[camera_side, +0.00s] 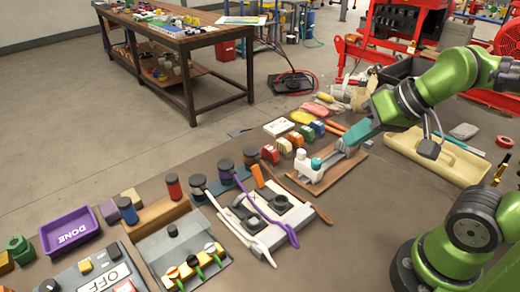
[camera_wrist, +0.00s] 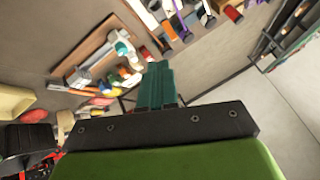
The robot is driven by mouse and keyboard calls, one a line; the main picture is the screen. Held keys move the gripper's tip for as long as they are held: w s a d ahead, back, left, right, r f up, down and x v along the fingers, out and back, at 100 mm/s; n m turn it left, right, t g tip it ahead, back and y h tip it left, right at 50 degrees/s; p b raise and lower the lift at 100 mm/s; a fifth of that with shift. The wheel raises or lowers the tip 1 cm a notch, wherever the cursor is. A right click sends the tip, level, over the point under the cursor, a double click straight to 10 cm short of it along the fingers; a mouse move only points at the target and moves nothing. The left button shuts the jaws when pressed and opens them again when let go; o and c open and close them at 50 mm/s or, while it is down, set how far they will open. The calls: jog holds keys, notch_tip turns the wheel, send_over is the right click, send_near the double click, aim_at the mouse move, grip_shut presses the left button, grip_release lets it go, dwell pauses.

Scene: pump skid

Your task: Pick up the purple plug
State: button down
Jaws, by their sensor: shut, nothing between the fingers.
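In the side view a thin purple cord runs from a dark round plug (camera_side: 226,169), which I take to be the purple plug, and hangs over a white block with dark sockets (camera_side: 268,212). The plug stands upright in a row of similar dark plugs. My gripper (camera_side: 348,144) is well to the right of it, above the wooden board with a white and teal tool. In the wrist view my teal fingers (camera_wrist: 158,80) are together and empty.
A purple tray marked DONE (camera_side: 69,231) lies at the left. A switch panel (camera_side: 180,250) with yellow-green levers stands in front. Several coloured blocks (camera_side: 285,148) sit behind the tool board (camera_side: 335,172). A cream tray (camera_side: 440,160) lies at the right.

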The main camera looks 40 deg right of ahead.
jog(key=c, duration=1.8)
grip_release()
jog(key=shift+c, duration=0.2)
jog(key=o, duration=1.4)
